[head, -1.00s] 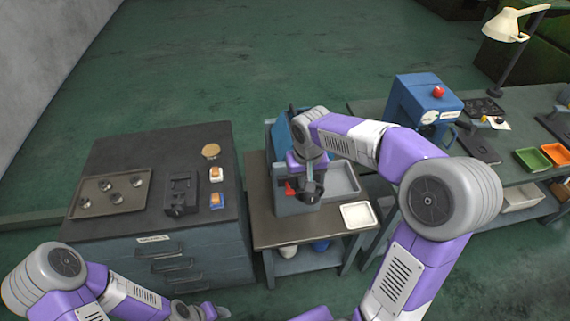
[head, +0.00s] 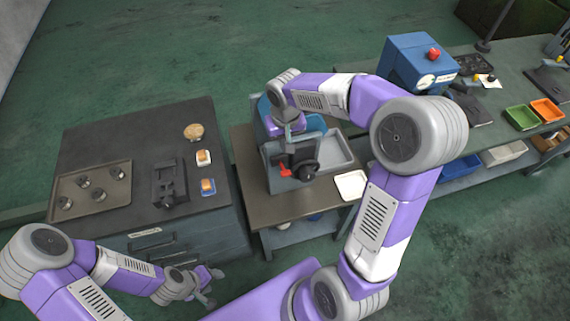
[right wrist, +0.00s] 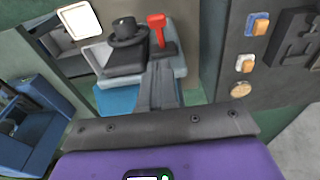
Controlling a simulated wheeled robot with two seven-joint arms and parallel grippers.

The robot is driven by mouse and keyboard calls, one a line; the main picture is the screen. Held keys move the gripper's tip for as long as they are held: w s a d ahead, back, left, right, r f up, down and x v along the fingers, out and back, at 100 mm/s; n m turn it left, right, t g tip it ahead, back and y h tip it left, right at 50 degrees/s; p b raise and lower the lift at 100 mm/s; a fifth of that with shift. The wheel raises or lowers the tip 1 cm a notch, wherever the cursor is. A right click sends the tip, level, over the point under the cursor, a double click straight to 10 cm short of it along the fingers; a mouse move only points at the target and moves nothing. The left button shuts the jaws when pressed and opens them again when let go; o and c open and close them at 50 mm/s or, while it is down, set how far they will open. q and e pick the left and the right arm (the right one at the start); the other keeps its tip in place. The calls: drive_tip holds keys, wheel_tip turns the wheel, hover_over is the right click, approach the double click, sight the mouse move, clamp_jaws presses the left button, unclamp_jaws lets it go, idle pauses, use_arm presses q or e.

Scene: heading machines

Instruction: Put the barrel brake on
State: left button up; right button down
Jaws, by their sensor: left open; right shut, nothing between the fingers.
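A small machine with a grey bed (head: 290,183) and a blue rear part stands on the middle bench. A red lever (head: 285,172), which looks like the barrel brake, sits at its front beside a black handwheel (head: 306,173). In the right wrist view the red lever (right wrist: 157,30) stands up just right of the black handwheel (right wrist: 127,32). My right gripper (right wrist: 160,75) is shut and empty, its fingers pointing toward the lever, seemingly apart from it. In the head view its tip is hard to make out against the machine. My left gripper (head: 212,285) is open and empty, low before the left cabinet.
The left cabinet (head: 110,150) bears a tray (head: 95,205) with several round parts, a black fixture (head: 170,182) and two small switches. A blue press (head: 415,65) stands on the right bench.

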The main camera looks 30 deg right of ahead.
hover_over(285, 171)
drive_tip(key=w, duration=0.1)
wheel_tip(285, 171, down, 8)
drive_tip(key=shift+w+d+r, duration=0.15)
drive_tip(key=shift+r, duration=0.05)
drive_tip(key=shift+s+f, duration=0.3)
drive_tip(key=shift+f, duration=0.25)
drive_tip(key=shift+s+f, duration=0.3)
drive_tip(key=shift+f, duration=0.2)
drive_tip(key=shift+s+a+f, duration=0.2)
drive_tip(key=shift+f, duration=0.35)
